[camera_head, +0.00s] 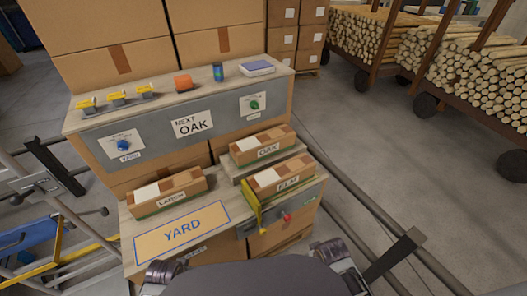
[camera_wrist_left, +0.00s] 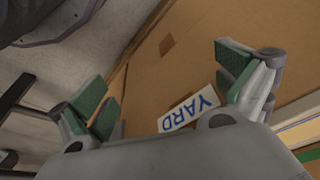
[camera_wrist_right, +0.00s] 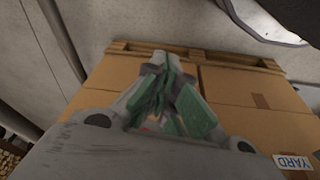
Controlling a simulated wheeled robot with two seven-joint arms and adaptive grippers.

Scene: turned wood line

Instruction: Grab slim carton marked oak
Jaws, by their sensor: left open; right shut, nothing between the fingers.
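The slim carton marked OAK (camera_head: 263,146), brown with a white patch on top, lies on a raised step at the right of the bench, behind another slim carton (camera_head: 281,178) whose label is hard to read. A slim carton marked LARCH (camera_head: 167,193) lies to the left. My left gripper (camera_wrist_left: 165,82) is open and empty, by cardboard boxes and a YARD label in the left wrist view. My right gripper (camera_wrist_right: 166,95) is shut and empty, in front of boxes on a pallet. In the head view, only parts of both show at the bottom edge, well short of the OAK carton.
A NEXT OAK sign (camera_head: 193,123) is on the panel behind, with knobs at both sides. A YARD area (camera_head: 182,232) on the front surface is bare. A yellow bracket (camera_head: 252,205) stands at the front carton's left. Log carts (camera_head: 445,70) stand at the back right.

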